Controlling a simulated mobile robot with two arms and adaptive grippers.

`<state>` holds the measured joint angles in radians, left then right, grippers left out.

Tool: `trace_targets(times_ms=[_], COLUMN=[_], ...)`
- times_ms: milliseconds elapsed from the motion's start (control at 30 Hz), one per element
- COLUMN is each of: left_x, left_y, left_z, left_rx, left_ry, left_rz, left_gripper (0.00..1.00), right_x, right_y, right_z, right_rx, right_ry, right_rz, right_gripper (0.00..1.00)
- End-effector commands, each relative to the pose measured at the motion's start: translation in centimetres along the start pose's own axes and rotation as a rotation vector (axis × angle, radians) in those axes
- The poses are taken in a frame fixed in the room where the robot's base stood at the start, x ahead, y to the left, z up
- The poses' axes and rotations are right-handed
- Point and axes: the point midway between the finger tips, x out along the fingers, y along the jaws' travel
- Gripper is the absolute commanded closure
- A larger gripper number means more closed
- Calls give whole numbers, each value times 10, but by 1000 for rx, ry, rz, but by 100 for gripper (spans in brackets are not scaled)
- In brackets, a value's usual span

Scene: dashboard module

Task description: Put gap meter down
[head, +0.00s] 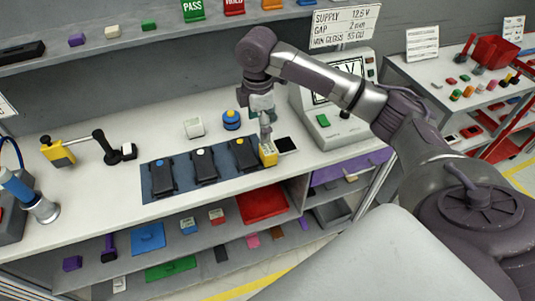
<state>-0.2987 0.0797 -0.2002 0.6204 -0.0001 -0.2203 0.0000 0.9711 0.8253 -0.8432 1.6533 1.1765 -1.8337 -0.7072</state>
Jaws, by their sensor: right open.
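The gap meter seems to be the small yellow device (268,155) on the white bench, at the right end of the dark blue mat (150,187). My right gripper (266,135) points down just above it, with its fingers close to the device's top. The right gripper is open. At this size I cannot tell whether the fingers touch the device. My left gripper is not in view.
Several black modules (202,167) lie on the mat. A dark flat device (287,145) lies right of the yellow device, before a grey test machine (335,110). A white block (194,128) and a blue-yellow knob (231,120) stand behind.

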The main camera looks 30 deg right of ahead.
Motion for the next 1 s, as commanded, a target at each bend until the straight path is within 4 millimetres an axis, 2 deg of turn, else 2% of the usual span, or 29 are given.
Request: trace_targets(times_ms=[33,100,200,267,600,867,1000], left_x=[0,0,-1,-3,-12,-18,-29], left_y=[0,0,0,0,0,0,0], left_z=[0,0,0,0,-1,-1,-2], left_rx=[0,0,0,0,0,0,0], left_ry=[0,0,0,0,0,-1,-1], left_rz=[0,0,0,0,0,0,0], left_gripper=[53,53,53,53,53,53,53], right_x=[-13,-23,-23,-16,46,65,85], right_y=[6,10,11,10,9,8,5], right_z=[10,17,21,22,21,23,28], right_rx=[4,0,-1,-2,-1,-1,0], right_ry=[-4,-4,-4,-5,-3,-5,-5], right_rz=[-1,-8,-17,-20,-18,-17,-18], right_gripper=[12,12,12,12,12,12,12])
